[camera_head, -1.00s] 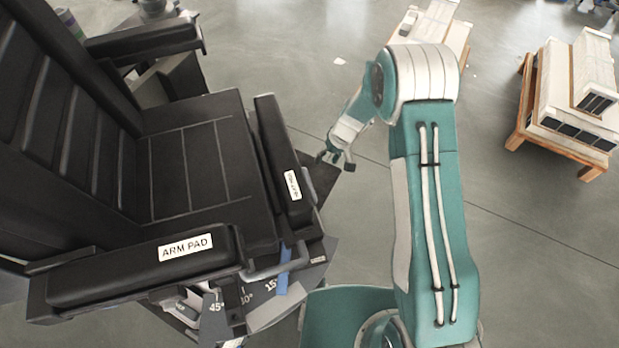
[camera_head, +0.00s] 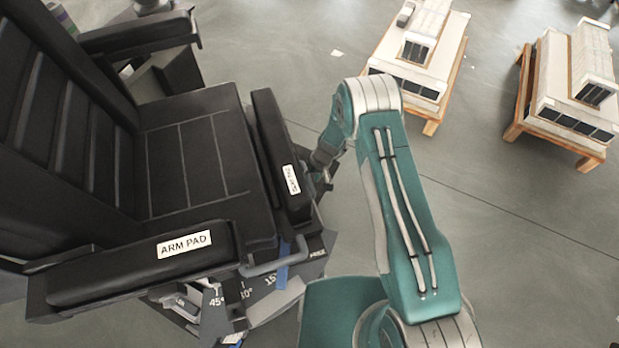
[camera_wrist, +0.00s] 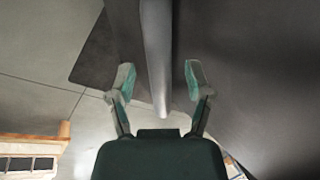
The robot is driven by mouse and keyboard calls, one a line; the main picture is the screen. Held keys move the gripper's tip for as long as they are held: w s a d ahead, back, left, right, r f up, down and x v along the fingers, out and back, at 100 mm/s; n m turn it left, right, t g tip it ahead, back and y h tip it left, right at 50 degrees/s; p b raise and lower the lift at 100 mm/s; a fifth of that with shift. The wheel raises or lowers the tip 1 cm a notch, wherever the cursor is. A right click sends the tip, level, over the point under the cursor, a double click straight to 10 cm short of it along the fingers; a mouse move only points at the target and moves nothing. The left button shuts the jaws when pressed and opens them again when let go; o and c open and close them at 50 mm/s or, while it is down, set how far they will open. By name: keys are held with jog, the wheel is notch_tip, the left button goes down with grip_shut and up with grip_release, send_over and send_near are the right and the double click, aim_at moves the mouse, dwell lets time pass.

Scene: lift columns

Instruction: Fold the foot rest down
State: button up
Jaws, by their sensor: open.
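A black reclining chair has a seat (camera_head: 185,155) with a ribbed backrest. A black padded panel (camera_head: 275,140) with a small white label stands upright along the seat's front edge; it may be the foot rest, but I cannot read the label clearly. My gripper (camera_head: 324,185) is low beside that panel's outer side, partly hidden by my arm in the head view. In the wrist view my gripper (camera_wrist: 160,82) is open, with a light grey rounded bar (camera_wrist: 158,60) between its fingers. The fingers look apart from the bar. A dark surface fills the right side.
The near armrest (camera_head: 140,265) is labelled ARM PAD. Below it are a blue strip (camera_head: 283,268), a metal loop handle (camera_head: 275,265) and an angle scale. Two white models on wooden stands (camera_head: 430,50) (camera_head: 570,95) are at the right. The floor between is clear.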

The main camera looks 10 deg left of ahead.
jog(key=shift+f, duration=0.2)
grip_shut()
